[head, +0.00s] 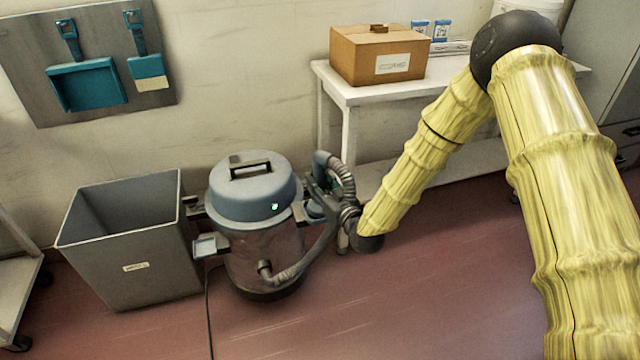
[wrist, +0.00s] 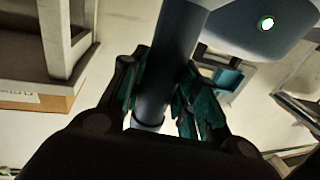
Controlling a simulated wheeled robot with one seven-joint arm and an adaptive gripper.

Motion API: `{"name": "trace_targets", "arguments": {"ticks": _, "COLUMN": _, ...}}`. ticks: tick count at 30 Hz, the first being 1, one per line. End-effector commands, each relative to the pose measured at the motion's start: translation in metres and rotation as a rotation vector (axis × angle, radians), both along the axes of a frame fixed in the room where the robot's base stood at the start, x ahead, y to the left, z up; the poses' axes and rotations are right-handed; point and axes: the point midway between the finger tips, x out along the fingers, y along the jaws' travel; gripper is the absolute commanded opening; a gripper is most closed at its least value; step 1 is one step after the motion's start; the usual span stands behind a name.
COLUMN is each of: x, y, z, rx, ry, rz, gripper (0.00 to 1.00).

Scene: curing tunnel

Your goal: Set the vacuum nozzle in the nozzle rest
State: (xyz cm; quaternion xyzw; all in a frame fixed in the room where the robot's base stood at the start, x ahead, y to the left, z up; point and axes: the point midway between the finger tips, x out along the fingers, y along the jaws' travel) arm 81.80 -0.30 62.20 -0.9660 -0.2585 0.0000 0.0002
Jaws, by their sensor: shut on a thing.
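The vacuum nozzle, a blue-grey tube (wrist: 172,52), is clamped between the teal finger pads of my gripper (wrist: 170,100). In the head view my gripper (head: 322,200) is at the right side of the vacuum (head: 250,200), partly hidden by the hose (head: 318,248). The nozzle's upper part (head: 321,162) shows there. A small square-rimmed bracket (head: 210,246) juts from the vacuum's left front, apart from the nozzle. It may be the nozzle rest; I cannot tell for sure. A square frame with blue inside (wrist: 229,79) shows beyond my fingers in the wrist view.
An open grey bin (head: 135,265) stands left of the vacuum. A white table (head: 352,92) with a cardboard box (head: 380,58) is behind my arm. Red floor is clear in front, apart from a cable (head: 208,310).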

Motion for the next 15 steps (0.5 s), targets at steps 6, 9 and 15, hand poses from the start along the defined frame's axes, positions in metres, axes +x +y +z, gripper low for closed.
{"name": "trace_targets", "arguments": {"ticks": 6, "x": 0.0002, "y": 0.0001, "z": 0.0001, "rx": 0.000, "ry": -0.001, "rz": 0.000, "gripper": 0.02}}
{"name": "trace_targets", "arguments": {"ticks": 9, "x": 0.0002, "y": 0.0000, "z": 0.0002, "rx": 0.000, "ry": -0.001, "rz": 0.000, "gripper": 0.35}}
{"name": "trace_targets", "arguments": {"ticks": 15, "x": 0.0002, "y": 0.0001, "z": 0.0001, "rx": 0.000, "ry": -0.001, "rz": 0.000, "gripper": 0.56}}
